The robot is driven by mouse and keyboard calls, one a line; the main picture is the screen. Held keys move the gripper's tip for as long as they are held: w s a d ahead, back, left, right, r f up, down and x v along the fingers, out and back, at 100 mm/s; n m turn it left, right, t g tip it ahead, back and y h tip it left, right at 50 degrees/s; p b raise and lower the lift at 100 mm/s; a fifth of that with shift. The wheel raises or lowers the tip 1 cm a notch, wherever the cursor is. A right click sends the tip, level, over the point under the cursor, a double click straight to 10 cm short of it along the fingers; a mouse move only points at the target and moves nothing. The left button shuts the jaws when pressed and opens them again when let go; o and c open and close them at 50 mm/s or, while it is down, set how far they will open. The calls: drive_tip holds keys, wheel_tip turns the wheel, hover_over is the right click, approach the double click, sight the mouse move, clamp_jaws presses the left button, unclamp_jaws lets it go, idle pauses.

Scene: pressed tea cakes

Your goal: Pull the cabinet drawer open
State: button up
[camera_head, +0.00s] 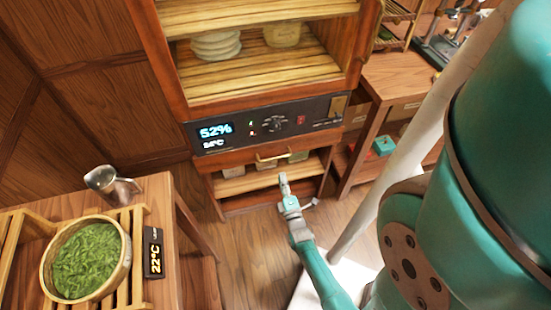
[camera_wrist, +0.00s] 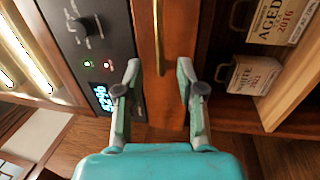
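The cabinet drawer (camera_head: 228,161) is a narrow reddish wood front below the black control panel, and it looks closed. Its brass bar handle (camera_head: 286,154) runs across the front. In the wrist view the handle (camera_wrist: 158,30) stands upright in the picture, with its lower end between my fingertips. My gripper (camera_head: 283,176) is just below the handle in the head view. In the wrist view my gripper (camera_wrist: 158,65) is open, one finger on each side of the handle's line. I see no contact; the exact gap in depth is unclear.
The control panel (camera_head: 322,107) is above the drawer, with open shelves higher up. A lower shelf (camera_head: 260,181) holds labelled boxes (camera_wrist: 255,76). At left a table holds a basket of green leaves (camera_head: 88,260) and a metal pitcher (camera_head: 110,185). Floor before the cabinet is clear.

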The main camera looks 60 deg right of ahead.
sight(276, 158)
drive_tip(key=x, duration=0.9)
drive_tip(key=shift+w+d+r, duration=0.1)
drive_tip(key=shift+w+d, duration=0.15)
drive_tip(key=shift+w, duration=0.05)
clamp_jaws()
